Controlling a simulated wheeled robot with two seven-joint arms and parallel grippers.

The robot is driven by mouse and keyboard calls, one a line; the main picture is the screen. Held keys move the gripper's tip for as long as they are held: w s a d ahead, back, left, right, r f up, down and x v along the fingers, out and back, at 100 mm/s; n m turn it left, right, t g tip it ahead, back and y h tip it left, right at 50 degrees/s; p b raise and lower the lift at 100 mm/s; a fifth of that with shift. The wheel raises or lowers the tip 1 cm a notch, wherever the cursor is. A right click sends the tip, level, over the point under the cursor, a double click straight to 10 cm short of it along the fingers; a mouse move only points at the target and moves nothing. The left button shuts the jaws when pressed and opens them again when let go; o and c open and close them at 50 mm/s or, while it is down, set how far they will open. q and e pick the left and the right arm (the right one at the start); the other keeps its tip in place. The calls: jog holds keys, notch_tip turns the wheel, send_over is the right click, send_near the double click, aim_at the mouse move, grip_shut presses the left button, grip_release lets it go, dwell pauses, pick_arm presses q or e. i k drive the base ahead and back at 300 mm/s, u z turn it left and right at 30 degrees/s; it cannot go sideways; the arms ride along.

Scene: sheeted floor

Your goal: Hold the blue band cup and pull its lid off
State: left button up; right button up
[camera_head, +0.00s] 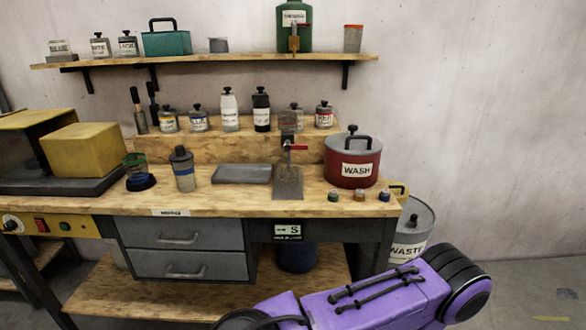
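A grey cup with a blue band (185,178) stands upright on the wooden bench, left of centre. Its dark lid (181,154) sits on top, with a small knob. To its left is a see-through green and blue cup (135,161) on a round black base. A purple arm link of mine crosses the lower right, in front of the bench and away from the cup. Neither of my grippers shows in the view.
A flat grey tray (242,174), a clamp stand (288,184) and a red WASH pot (353,168) stand right of the cup. Bottles line the raised step (240,147) behind. A yellow box (86,149) is at left. The bench's front strip is mostly clear.

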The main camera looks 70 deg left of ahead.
aim_at(184, 171)
jog(key=z, duration=0.7)
jog(key=k, duration=1.9)
jog(key=u, duration=1.95)
